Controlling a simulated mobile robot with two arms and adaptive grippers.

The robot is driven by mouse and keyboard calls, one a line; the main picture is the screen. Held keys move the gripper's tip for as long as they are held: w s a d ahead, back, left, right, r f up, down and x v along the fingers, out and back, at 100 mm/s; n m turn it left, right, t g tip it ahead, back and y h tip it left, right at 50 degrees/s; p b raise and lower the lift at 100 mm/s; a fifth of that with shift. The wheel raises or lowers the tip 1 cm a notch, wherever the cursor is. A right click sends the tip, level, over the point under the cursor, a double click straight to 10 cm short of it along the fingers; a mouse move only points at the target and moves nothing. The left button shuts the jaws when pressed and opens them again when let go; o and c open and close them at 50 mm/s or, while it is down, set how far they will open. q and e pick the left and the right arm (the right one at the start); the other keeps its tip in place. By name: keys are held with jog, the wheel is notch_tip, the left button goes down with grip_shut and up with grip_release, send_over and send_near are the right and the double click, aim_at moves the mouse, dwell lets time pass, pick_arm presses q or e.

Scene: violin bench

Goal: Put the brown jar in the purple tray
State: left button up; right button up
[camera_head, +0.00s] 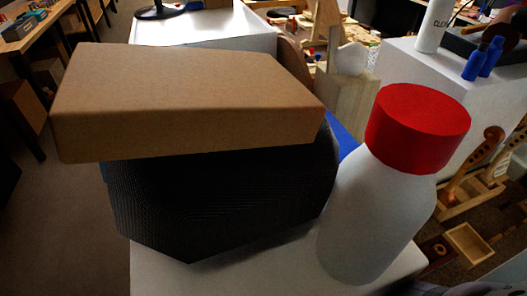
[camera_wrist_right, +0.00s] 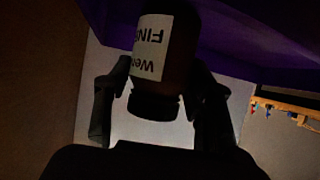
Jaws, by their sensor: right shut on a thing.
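The brown jar (camera_wrist_right: 183,62) shows dark in the right wrist view, with a pale label (camera_wrist_right: 153,46) and a black lid (camera_wrist_right: 154,105) toward the bottom of the picture. My right gripper (camera_wrist_right: 160,85) has one finger on each side of the jar and is shut on it. A purple surface, which looks like the purple tray (camera_wrist_right: 255,45), runs along the top and right, behind the jar. I cannot tell whether the jar touches it. Neither the jar nor my grippers can be made out in the head view. My left gripper is in neither view.
In the head view, a cardboard box (camera_head: 190,95) lies on a black ribbed object (camera_head: 220,200) on a white table (camera_head: 165,270). A white bottle with a red cap (camera_head: 415,125) stands at their right. These block much of the view behind. Blue bottles (camera_head: 475,65) stand farther right.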

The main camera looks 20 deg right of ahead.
jog(key=shift+f, duration=0.15)
jog(key=shift+f, duration=0.15)
jog(key=o, duration=1.3)
jog(key=shift+r, duration=0.25)
jog(key=v, duration=1.2)
jog(key=shift+f+p, duration=0.15)
jog(key=shift+p, duration=0.25)
